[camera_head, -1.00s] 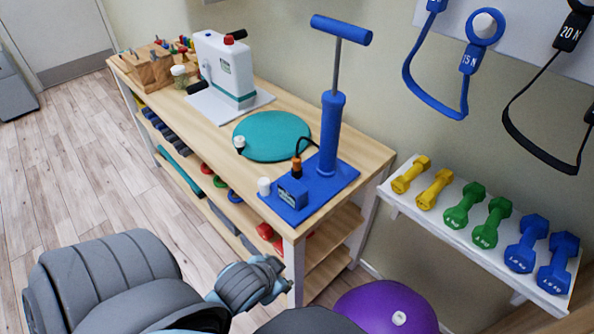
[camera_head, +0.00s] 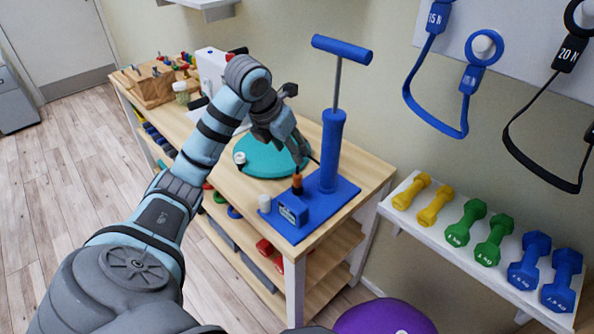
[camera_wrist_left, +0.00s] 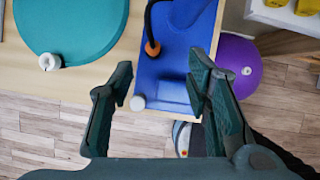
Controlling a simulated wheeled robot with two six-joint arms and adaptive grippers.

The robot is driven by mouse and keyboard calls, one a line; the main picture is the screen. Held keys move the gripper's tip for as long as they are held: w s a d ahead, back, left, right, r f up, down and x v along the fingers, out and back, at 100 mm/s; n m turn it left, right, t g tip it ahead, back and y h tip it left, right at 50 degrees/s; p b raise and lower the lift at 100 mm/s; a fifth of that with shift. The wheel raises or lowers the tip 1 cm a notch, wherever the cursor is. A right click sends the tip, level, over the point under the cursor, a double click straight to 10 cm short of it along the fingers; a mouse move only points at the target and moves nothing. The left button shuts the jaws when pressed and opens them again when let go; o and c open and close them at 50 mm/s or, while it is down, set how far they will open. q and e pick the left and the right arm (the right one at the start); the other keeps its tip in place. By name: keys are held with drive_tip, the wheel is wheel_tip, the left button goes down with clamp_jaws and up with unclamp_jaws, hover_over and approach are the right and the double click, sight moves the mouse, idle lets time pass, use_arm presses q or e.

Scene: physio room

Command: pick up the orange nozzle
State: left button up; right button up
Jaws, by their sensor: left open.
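The orange nozzle (camera_head: 297,185) stands upright on the blue base plate (camera_head: 335,199) of the pump, at the end of a black hose. In the left wrist view the nozzle (camera_wrist_left: 152,48) shows from above, a little beyond the fingertips. My left gripper (camera_head: 303,155) is open and empty above the bench, close over the nozzle. In the left wrist view the two fingers (camera_wrist_left: 160,80) stand wide apart over the blue plate. The blue pump cylinder (camera_head: 331,150) rises just right of the nozzle. My right gripper is not in view.
A white cap (camera_head: 264,203) and a small blue box (camera_head: 292,211) sit near the nozzle. A teal disc (camera_head: 262,163) lies behind them, with a white-topped piece (camera_head: 240,158) at its edge. A dumbbell shelf (camera_head: 480,250) is at right; a purple ball (camera_head: 385,318) is below.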

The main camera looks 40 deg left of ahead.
use_arm(q)
drive_tip(key=b, duration=0.5)
approach(296, 175)
drive_tip(key=x, duration=1.1)
drive_tip(key=shift+w+b, duration=0.1)
drive_tip(key=shift+b, duration=0.25)
clamp_jaws()
